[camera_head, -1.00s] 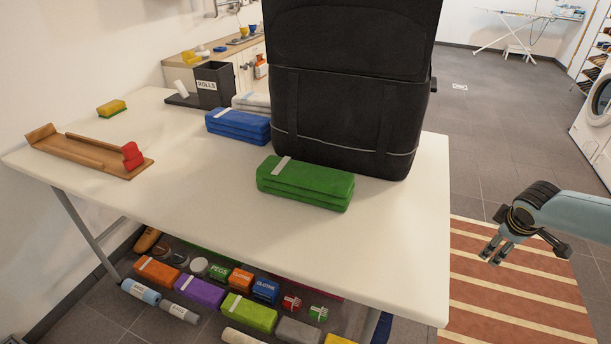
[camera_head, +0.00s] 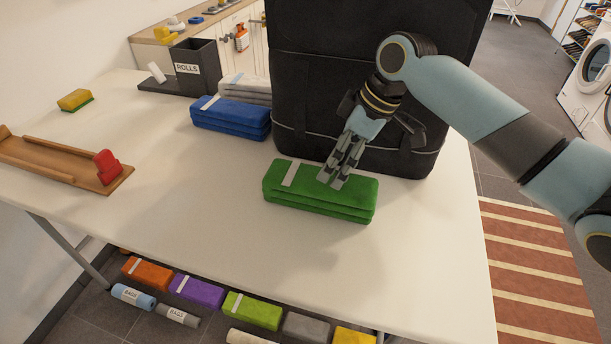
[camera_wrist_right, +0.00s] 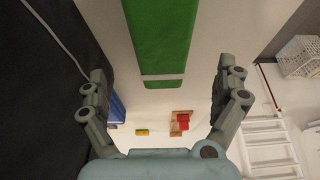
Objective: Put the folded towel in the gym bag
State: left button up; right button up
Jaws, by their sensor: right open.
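A green folded towel (camera_head: 318,197) with a white band lies on the white table in front of a large black bag (camera_head: 300,100). A blue folded towel (camera_head: 232,117) and a grey one (camera_head: 246,88) lie left of the bag. My right gripper (camera_head: 334,181) is open and empty, its fingers pointing down over the right part of the green towel. I cannot tell if they touch it. In the right wrist view, the green towel (camera_wrist_right: 160,35) lies between the spread fingers, and the bag (camera_wrist_right: 45,90) fills the left side. The bag's opening is out of view. My left gripper is not in view.
A wooden tray (camera_head: 50,158) with a red block (camera_head: 107,166), a sponge (camera_head: 75,100) and a dark box labelled ROLLS (camera_head: 196,66) stand on the table's left. Several coloured bundles lie below the table. The table front (camera_head: 210,220) is clear.

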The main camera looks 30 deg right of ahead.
aim_at(320, 185)
jog(key=shift+a+f, duration=0.3)
jog(key=shift+f, duration=0.45)
jog(key=shift+s+a+f, duration=0.1)
jog(key=shift+s+f, duration=0.25)
jog(key=x, duration=0.2)
jog(key=shift+w+a+f, duration=0.1)
jog(key=shift+w+f, duration=0.1)
jog(key=shift+w, duration=0.15)
jog(key=x, duration=0.4)
jog(key=shift+w+f+b, duration=0.15)
jog(key=shift+w+b, duration=0.15)
jog(key=shift+b, duration=0.1)
jog(key=shift+c, duration=0.3)
jog(key=c, duration=1.1)
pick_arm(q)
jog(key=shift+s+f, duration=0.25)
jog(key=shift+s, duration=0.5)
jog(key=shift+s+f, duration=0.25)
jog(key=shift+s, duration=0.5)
